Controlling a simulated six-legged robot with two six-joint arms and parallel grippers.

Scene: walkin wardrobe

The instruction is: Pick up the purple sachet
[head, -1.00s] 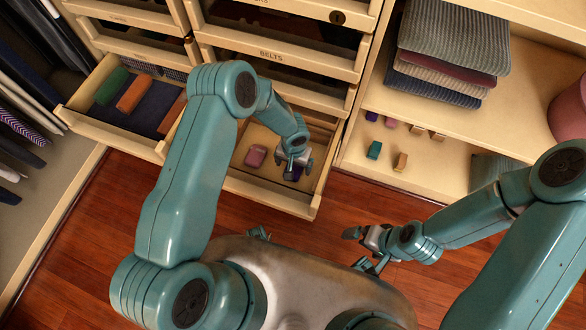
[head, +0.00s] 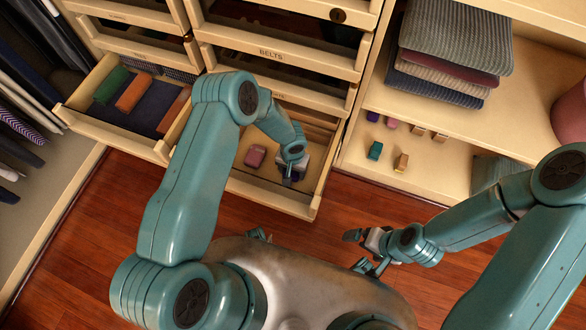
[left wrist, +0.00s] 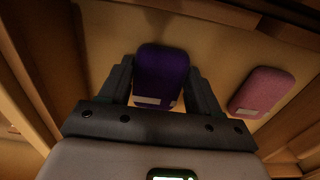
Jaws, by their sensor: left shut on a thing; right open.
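The purple sachet (left wrist: 162,72) is between the two fingers of my left gripper (left wrist: 160,92) in the left wrist view, and the fingers are shut on it. In the head view my left gripper (head: 291,172) is inside the open lower drawer (head: 270,198), and the sachet is mostly hidden by it. I cannot tell whether the sachet touches the drawer floor. A pink sachet (head: 255,156) lies in the same drawer to the left; it also shows in the left wrist view (left wrist: 262,92). My right gripper (head: 366,252) is open and empty above the wooden floor.
Another open drawer (head: 130,120) at the left holds rolled green and orange items. A shelf (head: 430,165) at the right carries several small coloured blocks and, above, folded knitwear (head: 450,50). Closed-in drawer fronts (head: 275,55) stand above. Red wooden floor (head: 110,230) is clear.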

